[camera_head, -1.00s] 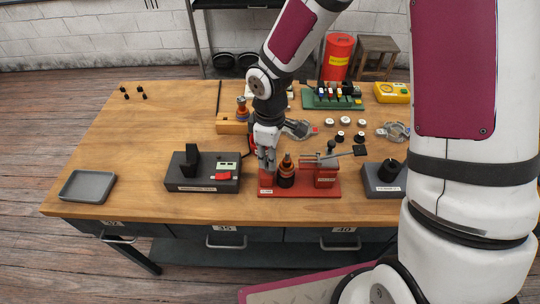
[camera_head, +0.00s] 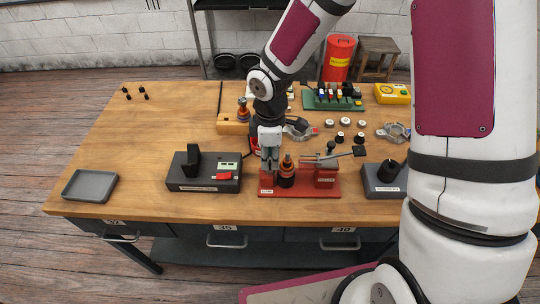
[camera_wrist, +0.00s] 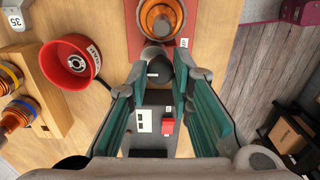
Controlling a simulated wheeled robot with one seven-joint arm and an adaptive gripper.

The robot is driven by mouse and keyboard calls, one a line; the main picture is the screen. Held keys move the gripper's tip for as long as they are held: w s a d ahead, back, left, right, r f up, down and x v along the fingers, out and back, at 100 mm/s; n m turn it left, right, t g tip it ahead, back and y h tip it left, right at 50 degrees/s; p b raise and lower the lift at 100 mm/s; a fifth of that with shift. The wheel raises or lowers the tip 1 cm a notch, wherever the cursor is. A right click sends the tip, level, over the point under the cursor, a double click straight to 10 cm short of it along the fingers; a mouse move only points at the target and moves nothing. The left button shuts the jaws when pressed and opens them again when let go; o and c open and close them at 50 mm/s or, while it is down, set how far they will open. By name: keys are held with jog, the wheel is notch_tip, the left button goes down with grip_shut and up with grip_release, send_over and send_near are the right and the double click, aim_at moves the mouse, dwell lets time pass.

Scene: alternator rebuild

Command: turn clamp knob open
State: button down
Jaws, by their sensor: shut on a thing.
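The red clamp fixture (camera_head: 300,190) sits near the front edge of the bench, with a copper-wound rotor (camera_head: 286,172) upright in it. The rotor also shows at the top of the wrist view (camera_wrist: 162,18). My gripper (camera_head: 268,166) points down over the fixture's left end, just left of the rotor. In the wrist view its teal-padded fingers (camera_wrist: 158,76) are closed around a dark round knob (camera_wrist: 159,68), seen between the fingertips. The fingers hide part of the knob, and its turn angle cannot be read.
A black tester box (camera_head: 204,174) with a red switch stands close on the left. A lever arm (camera_head: 345,154) juts from the fixture's right side. A red round cup (camera_wrist: 72,62) lies near the gripper. A grey tray (camera_head: 90,186) is at far left, with bare bench between.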

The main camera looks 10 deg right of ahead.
aim_at(270, 160)
jog(key=c, duration=1.7)
grip_release()
notch_tip(270, 160, up, 12)
jog(key=shift+r, duration=0.1)
jog(key=s+d+r+m+t, duration=0.2)
jog(key=s+d+r+m, duration=0.1)
jog(key=s+r+m, duration=0.2)
jog(key=s+d+r+m+t, duration=0.1)
jog(key=s+d+r+m, duration=0.3)
jog(key=s+r+m, duration=0.1)
jog(key=s+d+r+m+t+b, duration=0.1)
jog(key=s+d+r+m+t, duration=0.1)
jog(key=s+d+r+m, duration=0.2)
jog(key=shift+s+r+m+t, duration=0.3)
jog(key=shift+s+r+m, duration=0.7)
jog(key=shift+s+r, duration=0.6)
